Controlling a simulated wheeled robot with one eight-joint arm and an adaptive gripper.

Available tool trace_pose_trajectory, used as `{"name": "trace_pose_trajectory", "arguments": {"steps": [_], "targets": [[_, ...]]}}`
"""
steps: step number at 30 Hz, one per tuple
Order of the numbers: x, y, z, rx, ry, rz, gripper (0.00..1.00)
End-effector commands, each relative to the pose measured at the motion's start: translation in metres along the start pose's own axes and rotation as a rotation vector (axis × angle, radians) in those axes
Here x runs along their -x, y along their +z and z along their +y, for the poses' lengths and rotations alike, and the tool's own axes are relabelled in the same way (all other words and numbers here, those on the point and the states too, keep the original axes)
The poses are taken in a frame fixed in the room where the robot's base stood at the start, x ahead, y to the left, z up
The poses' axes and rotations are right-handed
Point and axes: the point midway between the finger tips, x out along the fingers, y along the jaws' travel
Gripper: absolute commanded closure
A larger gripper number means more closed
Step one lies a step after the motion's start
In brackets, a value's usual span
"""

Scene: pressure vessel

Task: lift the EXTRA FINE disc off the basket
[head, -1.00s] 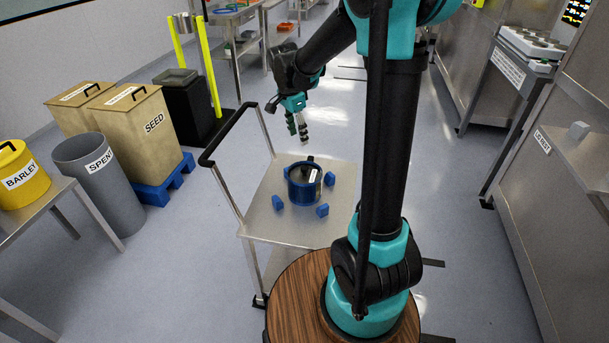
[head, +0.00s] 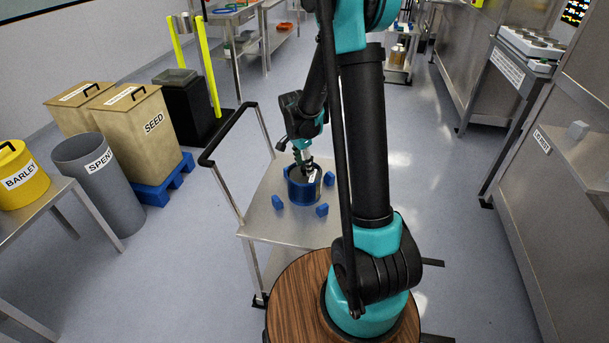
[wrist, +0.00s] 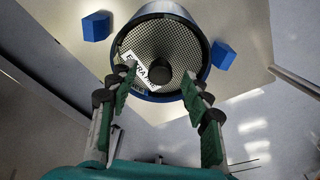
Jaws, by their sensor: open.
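The EXTRA FINE disc is a perforated mesh plate (wrist: 172,38) with a white label and a dark round knob (wrist: 160,72) at its middle. It sits inside the rim of a blue round basket (wrist: 152,96), which stands on the steel cart in the head view (head: 300,194). My gripper (wrist: 158,75) is open, its two green-padded fingers on either side of the knob in the wrist view. It shows just above the basket in the head view (head: 303,163). I cannot tell whether the fingertips touch the disc.
Several blue blocks stand on the cart top (head: 262,212) around the basket, such as one at its left (head: 277,202). The cart's black handle (head: 226,135) rises at the left. A grey SPENT bin (head: 92,170) stands further left.

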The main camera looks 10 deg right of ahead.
Motion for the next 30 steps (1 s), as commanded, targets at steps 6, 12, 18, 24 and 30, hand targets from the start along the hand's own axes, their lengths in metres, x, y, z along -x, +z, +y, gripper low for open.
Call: {"name": "trace_pose_trajectory", "arguments": {"steps": [6,12,18,24,30], "targets": [[-0.019,0.000,0.000,0.000,0.000,0.000,0.51],[-0.021,0.000,0.000,0.000,0.000,0.000,0.51],[-0.020,0.000,0.000,0.000,0.000,0.000,0.70],[-0.020,0.000,0.000,0.000,0.000,0.000,0.94],[-0.020,0.000,0.000,0.000,0.000,0.000,1.00]]}}
